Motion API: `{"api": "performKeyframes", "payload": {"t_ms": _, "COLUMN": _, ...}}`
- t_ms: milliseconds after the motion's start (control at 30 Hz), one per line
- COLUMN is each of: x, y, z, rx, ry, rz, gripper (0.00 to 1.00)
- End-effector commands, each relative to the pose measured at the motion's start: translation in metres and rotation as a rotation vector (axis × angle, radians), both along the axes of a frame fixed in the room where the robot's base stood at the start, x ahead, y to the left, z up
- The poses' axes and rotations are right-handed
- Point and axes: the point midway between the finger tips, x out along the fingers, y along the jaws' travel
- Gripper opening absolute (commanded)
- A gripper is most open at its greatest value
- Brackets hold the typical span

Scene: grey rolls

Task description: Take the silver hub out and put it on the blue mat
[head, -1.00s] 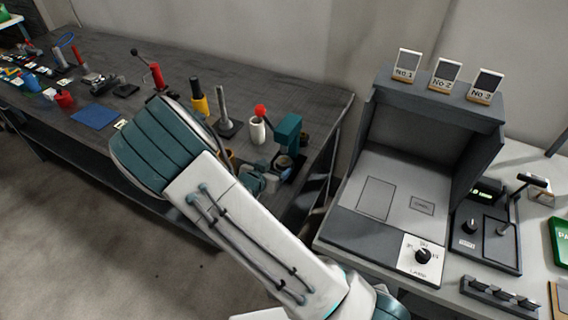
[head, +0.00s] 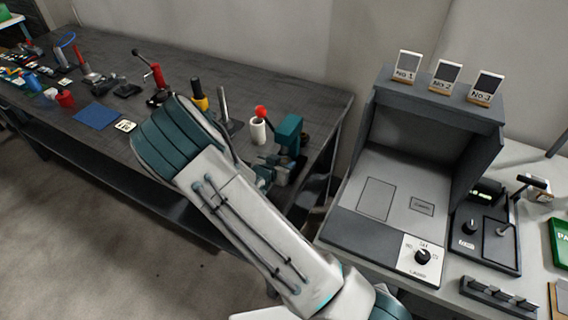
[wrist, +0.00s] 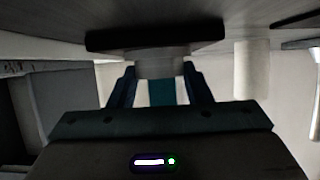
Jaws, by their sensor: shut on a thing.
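The blue mat (head: 97,116) lies flat on the dark workbench, left of my arm in the head view. My gripper (head: 280,172) is at the foot of the press, partly covered by my own arm. In the wrist view my gripper (wrist: 160,80) is shut on a pale grey round part, apparently the silver hub (wrist: 160,65). The hub is against or very close to a dark slab (wrist: 155,38); I cannot tell whether they touch. The hub is not clearly visible in the head view.
A white cylinder (head: 257,131) stands just left of the press; a metal post (head: 224,105) and a yellow-and-black tool (head: 199,95) are further left. A red-handled tool (head: 155,80) stands behind my arm. A grey booth (head: 400,190) is on the right-hand table.

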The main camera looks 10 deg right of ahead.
Motion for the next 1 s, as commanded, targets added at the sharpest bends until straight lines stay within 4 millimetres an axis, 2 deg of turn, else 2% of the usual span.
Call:
{"api": "performKeyframes", "payload": {"t_ms": 267, "x": 0.000, "y": 0.000, "z": 0.007, "rx": 0.000, "ry": -0.002, "rz": 0.000, "gripper": 0.08}}
{"api": "performKeyframes", "payload": {"t_ms": 567, "x": -0.001, "y": 0.001, "z": 0.038, "rx": 0.002, "ry": -0.003, "rz": 0.000, "gripper": 0.08}}
{"api": "performKeyframes", "payload": {"t_ms": 1000, "x": -0.088, "y": 0.071, "z": 0.035, "rx": 0.002, "ry": 0.000, "rz": 0.005, "gripper": 0.08}}
